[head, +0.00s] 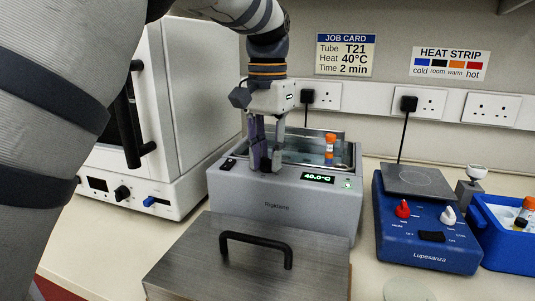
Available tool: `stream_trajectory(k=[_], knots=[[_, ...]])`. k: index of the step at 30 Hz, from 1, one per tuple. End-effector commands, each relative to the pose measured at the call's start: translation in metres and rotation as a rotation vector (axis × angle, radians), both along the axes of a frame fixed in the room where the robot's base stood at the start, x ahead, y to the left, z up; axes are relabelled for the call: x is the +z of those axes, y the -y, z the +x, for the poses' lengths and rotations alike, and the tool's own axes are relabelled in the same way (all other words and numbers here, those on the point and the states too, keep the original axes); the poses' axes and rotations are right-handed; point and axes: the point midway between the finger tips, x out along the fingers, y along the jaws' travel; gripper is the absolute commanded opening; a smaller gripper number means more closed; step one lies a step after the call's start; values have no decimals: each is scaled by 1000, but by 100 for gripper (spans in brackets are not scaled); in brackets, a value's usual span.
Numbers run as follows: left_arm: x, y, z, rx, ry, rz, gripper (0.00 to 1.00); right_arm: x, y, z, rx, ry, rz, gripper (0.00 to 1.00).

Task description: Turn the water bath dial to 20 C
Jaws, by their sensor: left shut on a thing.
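The grey water bath (290,206) stands in the middle of the bench, and its green display (318,178) reads 40.0 °C. My left gripper (265,164) comes down from above onto the front of the bath's top, left of the display. Its fingers are shut on the dial, which they mostly hide, so its pointer and marks cannot be read. An orange-capped tube (330,140) stands upright in the bath. My right gripper is not in view.
A metal lid (205,260) with a black handle lies in front of the bath. A blue hotplate device (425,236) with red and white knobs stands at right, beside a blue box (510,251). A white oven-like unit (190,105) stands at left.

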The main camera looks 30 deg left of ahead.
Motion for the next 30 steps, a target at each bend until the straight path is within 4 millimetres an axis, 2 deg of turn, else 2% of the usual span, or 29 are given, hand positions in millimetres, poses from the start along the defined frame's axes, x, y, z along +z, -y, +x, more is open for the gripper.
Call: stream_trajectory(k=[30], knots=[[1, -1, 0, 965, 3, 2, 0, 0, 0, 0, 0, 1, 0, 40]])
